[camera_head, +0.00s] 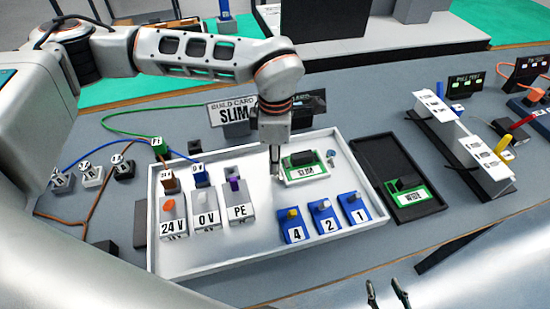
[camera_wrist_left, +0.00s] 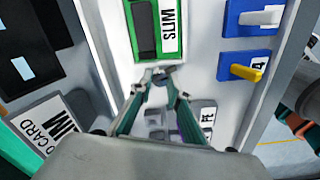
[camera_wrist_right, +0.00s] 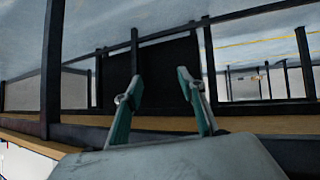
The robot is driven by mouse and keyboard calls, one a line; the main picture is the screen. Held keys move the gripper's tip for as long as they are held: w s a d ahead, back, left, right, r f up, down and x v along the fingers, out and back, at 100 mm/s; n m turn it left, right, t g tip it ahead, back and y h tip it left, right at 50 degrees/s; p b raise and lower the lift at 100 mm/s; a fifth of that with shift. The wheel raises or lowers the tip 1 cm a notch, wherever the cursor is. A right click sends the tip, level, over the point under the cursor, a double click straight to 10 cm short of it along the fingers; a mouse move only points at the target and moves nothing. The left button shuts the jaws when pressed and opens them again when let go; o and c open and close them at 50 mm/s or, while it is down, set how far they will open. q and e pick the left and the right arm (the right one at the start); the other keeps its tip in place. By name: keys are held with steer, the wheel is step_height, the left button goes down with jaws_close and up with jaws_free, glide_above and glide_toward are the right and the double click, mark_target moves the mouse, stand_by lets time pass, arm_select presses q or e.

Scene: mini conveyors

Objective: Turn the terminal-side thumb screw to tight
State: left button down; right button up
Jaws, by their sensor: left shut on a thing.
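The green SLIM board (camera_head: 306,173) lies in the white tray (camera_head: 160,245), and its dark block and label also show in the left wrist view (camera_wrist_left: 167,30). My left gripper (camera_head: 276,172) points down at the board's left edge, on the side of the terminal blocks. In the left wrist view its fingertips (camera_wrist_left: 160,80) close on a small grey thumb screw (camera_wrist_left: 160,74), mostly hidden by them. Another small grey screw (camera_head: 331,155) stands at the board's right end. Its turn position cannot be read. My right gripper (camera_head: 388,293) is open and empty, low in front of the table.
Terminal blocks 24V (camera_head: 173,225), 0V (camera_head: 205,217) and PE (camera_head: 238,210) stand left in the tray. Blue blocks 4 (camera_head: 293,232), 2 (camera_head: 324,220) and 1 (camera_head: 353,212) stand at its front right. A dark tray with the WIDE board (camera_head: 412,198) lies right.

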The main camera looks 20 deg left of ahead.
arm_select(q)
steer(key=n, duration=0.3)
steer(key=shift+n+p, duration=0.35)
steer(key=shift+n, duration=0.05)
steer(key=n, duration=0.3)
steer(key=shift+n, duration=0.3)
steer(key=n, duration=0.3)
steer(key=shift+n+p, duration=0.3)
steer(key=shift+p, duration=0.05)
steer(key=shift+n, duration=1.6)
steer(key=c, duration=1.9)
jaws_free()
